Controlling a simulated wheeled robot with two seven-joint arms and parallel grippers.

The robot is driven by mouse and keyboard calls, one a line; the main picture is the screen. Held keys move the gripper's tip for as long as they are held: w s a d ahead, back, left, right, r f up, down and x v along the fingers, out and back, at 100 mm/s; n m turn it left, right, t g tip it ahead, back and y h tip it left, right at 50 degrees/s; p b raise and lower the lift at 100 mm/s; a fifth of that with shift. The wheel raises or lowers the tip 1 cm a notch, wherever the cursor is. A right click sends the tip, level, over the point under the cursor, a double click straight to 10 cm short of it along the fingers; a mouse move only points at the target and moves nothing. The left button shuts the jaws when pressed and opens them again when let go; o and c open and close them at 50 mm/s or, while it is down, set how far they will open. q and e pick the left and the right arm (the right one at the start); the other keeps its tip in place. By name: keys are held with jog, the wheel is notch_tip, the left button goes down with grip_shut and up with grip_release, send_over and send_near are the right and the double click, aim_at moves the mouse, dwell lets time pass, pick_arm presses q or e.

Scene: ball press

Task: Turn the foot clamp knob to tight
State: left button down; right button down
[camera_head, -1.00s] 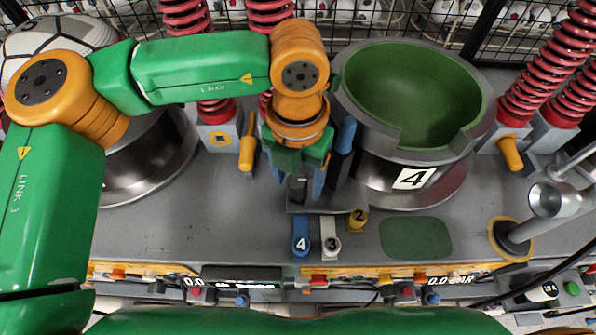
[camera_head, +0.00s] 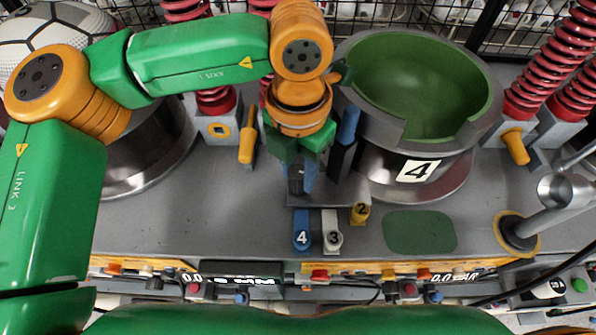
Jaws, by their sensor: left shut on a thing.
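My left arm comes in from the left, and its gripper (camera_head: 301,178) points down beside the number 4 drum (camera_head: 418,171). Its fingers are shut around a small dark knob (camera_head: 296,186), which is mostly hidden between them. The knob sits above a grey bracket (camera_head: 326,195) at the foot of the drum. I cannot read any tight or loose mark on it. My right gripper is not in view.
Coloured tabs numbered 4 (camera_head: 302,232), 3 (camera_head: 332,236) and 2 (camera_head: 360,212) lie just in front of the bracket. A blue and black upright post (camera_head: 346,135) stands close to the gripper's right. An orange handle (camera_head: 246,142) is to its left. The grey deck (camera_head: 190,225) at left is clear.

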pick_arm(q)
jog(key=m+b, duration=0.1)
jog(key=m, duration=0.2)
jog(key=shift+f+m+b, duration=0.1)
jog(key=shift+m+b, duration=0.2)
jog(key=shift+m, duration=0.1)
jog(key=m, duration=0.3)
jog(key=shift+m+b, duration=0.3)
jog(key=shift+b, duration=0.1)
jog(key=m, duration=0.4)
jog(key=shift+m, duration=2.1)
jog(key=c, duration=0.5)
grip_release()
jog(key=shift+d, duration=0.1)
